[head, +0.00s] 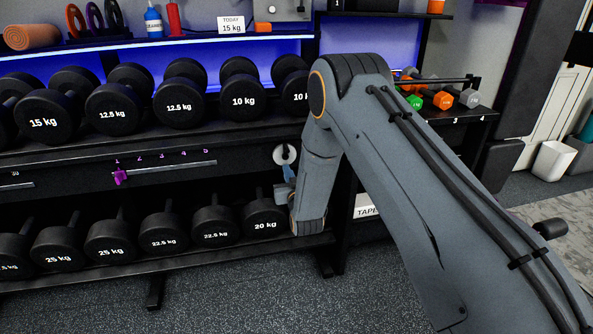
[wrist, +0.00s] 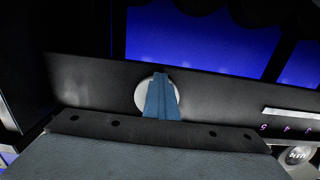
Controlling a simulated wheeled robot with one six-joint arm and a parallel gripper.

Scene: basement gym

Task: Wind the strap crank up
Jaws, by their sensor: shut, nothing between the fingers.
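A round pale disc (head: 284,150), which looks like the strap crank, is on the dark rail between the two dumbbell rows, just left of my arm. It has a darker middle; its handle is not clear to see. In the wrist view the disc (wrist: 142,93) is partly hidden behind the blue fingers of my gripper (wrist: 161,84). The fingers are shut together with nothing between them and point at the disc. I cannot tell if they touch it. In the head view my gripper (head: 286,171) is just below the disc, largely hidden by my wrist.
A purple slider (head: 120,177) sits near 1 on a numbered scale (head: 180,166) along the same rail. Heavy dumbbells (head: 264,217) line the lower shelf close below my gripper. More dumbbells (head: 240,98) stand above. A bin (head: 553,160) stands at the right.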

